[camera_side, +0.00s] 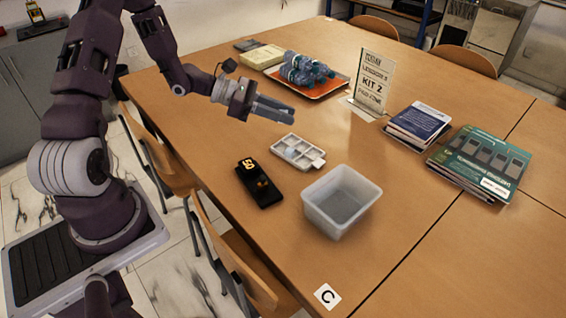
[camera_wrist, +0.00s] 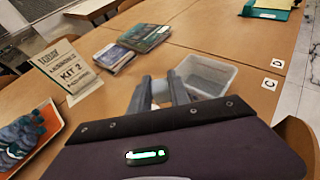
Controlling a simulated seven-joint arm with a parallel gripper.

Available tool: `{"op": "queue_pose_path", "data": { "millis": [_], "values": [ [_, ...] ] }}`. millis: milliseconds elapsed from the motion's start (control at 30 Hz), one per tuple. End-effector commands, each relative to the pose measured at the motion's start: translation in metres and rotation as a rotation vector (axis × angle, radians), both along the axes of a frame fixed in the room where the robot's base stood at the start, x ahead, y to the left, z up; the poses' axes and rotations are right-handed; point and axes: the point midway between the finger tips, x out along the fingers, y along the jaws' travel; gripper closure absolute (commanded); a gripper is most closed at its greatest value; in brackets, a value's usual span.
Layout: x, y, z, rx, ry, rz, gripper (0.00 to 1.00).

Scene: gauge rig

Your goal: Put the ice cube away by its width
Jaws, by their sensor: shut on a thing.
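My gripper (camera_side: 289,115) is held above the table, behind the white tray, with its fingers pointing right. It also shows in the wrist view (camera_wrist: 160,80), its fingers close together with a narrow gap. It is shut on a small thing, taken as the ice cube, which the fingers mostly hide. The white compartment tray (camera_side: 310,159) lies below the fingers, with a pale bluish patch in it; I cannot tell whether that is a cube. A black gauge (camera_side: 262,197) with yellow marks lies left of the tray. An open translucent bin (camera_side: 350,213) stands to the right, also in the wrist view (camera_wrist: 222,86).
A sign (camera_side: 373,82) reading KIT 2 stands behind. An orange tray (camera_side: 333,91) holds blue bottles. Book stacks (camera_side: 418,123) (camera_side: 485,163) lie at right. Chairs stand along the near edge.

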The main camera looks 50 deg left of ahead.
Motion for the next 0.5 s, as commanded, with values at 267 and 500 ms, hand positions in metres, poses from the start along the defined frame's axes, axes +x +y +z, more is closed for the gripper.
{"op": "queue_pose_path", "data": {
  "millis": [267, 500],
  "values": [
    [-0.049, -0.049, 0.024, 0.000, 0.002, -0.139, 1.00],
    [-0.050, -0.050, 0.024, 0.001, 0.001, -0.143, 1.00]
  ]
}}
